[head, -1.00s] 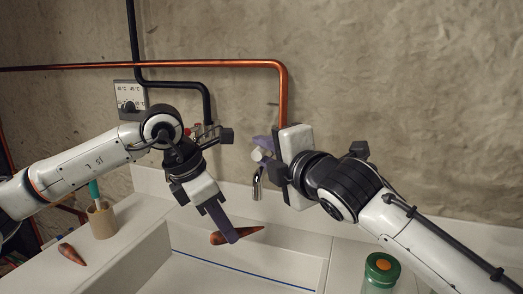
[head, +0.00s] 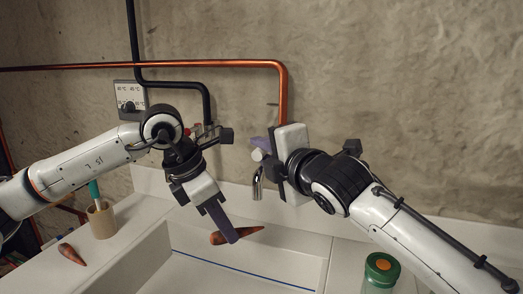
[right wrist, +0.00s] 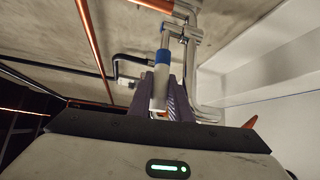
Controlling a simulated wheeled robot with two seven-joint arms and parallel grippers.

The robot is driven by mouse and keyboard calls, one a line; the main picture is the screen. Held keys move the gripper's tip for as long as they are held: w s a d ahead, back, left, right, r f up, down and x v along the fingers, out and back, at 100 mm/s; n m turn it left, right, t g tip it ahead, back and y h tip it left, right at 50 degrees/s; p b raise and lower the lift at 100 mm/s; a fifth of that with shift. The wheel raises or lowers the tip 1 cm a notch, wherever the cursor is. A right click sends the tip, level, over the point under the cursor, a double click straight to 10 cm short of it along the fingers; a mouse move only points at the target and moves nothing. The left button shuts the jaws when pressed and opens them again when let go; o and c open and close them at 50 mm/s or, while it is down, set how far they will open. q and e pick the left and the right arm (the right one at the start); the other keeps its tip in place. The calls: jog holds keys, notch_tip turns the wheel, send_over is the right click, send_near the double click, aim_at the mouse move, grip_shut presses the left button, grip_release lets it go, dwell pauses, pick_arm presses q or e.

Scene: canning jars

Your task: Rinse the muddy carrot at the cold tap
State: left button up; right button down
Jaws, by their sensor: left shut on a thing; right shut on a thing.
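In the head view, an orange-brown carrot (head: 250,231) lies crosswise in my left gripper (head: 229,236), which is shut on it over the sink (head: 290,258). The carrot is a little left of and below the tap spout (head: 257,188). My right gripper (head: 263,148) is at the tap's pale lever, in front of the wall; its palm partly hides the tap. The right wrist view shows its purple fingers shut on the pale tap lever (right wrist: 159,90), which has a blue band. I cannot make out a water stream below the spout.
A second carrot (head: 72,254) lies on the left counter (head: 125,232), near a tan cup (head: 101,220) holding a teal-handled tool. A copper pipe (head: 283,95) runs along the wall above the tap.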

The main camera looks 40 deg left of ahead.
jog(key=shift+d+f, duration=0.1)
jog(key=shift+w+d+n+g+y, duration=0.1)
jog(key=shift+d+n+g+y, duration=0.2)
jog(key=shift+n+g, duration=0.25)
jog(key=c, duration=1.9)
grip_release()
jog(key=shift+d, duration=0.1)
jog(key=v, duration=1.2)
